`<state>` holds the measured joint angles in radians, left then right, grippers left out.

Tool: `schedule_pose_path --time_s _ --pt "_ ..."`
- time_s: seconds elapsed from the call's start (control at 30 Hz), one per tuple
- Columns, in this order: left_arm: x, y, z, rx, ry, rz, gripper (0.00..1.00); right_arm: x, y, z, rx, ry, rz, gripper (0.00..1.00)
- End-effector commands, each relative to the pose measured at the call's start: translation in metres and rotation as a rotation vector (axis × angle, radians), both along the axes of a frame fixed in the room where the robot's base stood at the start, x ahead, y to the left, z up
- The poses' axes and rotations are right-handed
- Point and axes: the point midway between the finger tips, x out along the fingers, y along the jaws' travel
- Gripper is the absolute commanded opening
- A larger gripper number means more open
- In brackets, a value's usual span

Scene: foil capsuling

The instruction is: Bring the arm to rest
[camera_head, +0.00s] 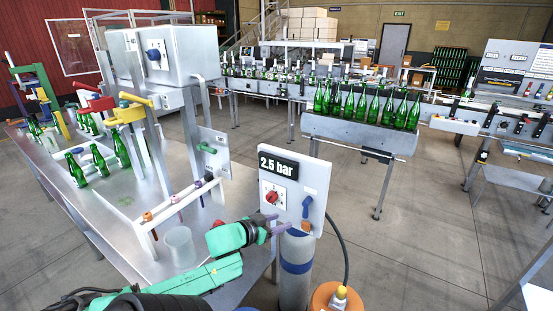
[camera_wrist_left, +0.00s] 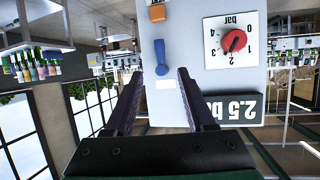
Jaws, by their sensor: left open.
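My left gripper (camera_head: 280,222) is in front of the lower part of a pale control panel (camera_head: 296,183). Its two dark fingers (camera_wrist_left: 158,85) stand apart with nothing between them. The panel carries a "2.5 bar" display (camera_head: 279,164), a red knob (camera_head: 272,197) and a blue lever (camera_head: 306,208). In the left wrist view the panel is upside down, with the blue lever (camera_wrist_left: 161,57) seen between the fingers and the red knob (camera_wrist_left: 233,41) to their right. Whether the fingers touch the panel cannot be told. My right gripper is not seen.
A steel table (camera_head: 110,215) at left holds green bottles (camera_head: 76,170) and a clear cup (camera_head: 180,246) near my arm. A grey cylinder (camera_head: 295,285) stands under the panel, with an orange tank (camera_head: 330,300) and black hose beside it. Bottles line a conveyor (camera_head: 350,130) behind. Floor at right is clear.

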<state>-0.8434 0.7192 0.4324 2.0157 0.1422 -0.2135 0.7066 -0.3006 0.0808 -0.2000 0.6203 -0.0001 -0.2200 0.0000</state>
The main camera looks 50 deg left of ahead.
Motion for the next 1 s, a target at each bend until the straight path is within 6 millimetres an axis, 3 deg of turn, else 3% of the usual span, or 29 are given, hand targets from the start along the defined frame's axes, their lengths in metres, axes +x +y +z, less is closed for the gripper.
schedule_pose_path --time_s 0.13,0.67,0.77,0.87,1.0 --pt "-0.008 -0.001 0.003 0.001 0.0 0.001 0.55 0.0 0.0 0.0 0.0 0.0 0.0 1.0" --pt "-0.007 -0.001 0.003 0.001 0.0 0.001 0.55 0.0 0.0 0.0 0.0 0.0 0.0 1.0" --pt "-0.011 -0.006 -0.006 0.005 0.033 0.014 0.55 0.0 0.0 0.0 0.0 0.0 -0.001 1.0" --pt "-0.025 -0.027 -0.037 0.016 0.152 0.047 0.55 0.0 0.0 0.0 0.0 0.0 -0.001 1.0" --pt "-0.054 -0.088 -0.083 0.031 0.41 0.039 0.55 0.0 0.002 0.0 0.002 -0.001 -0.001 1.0"
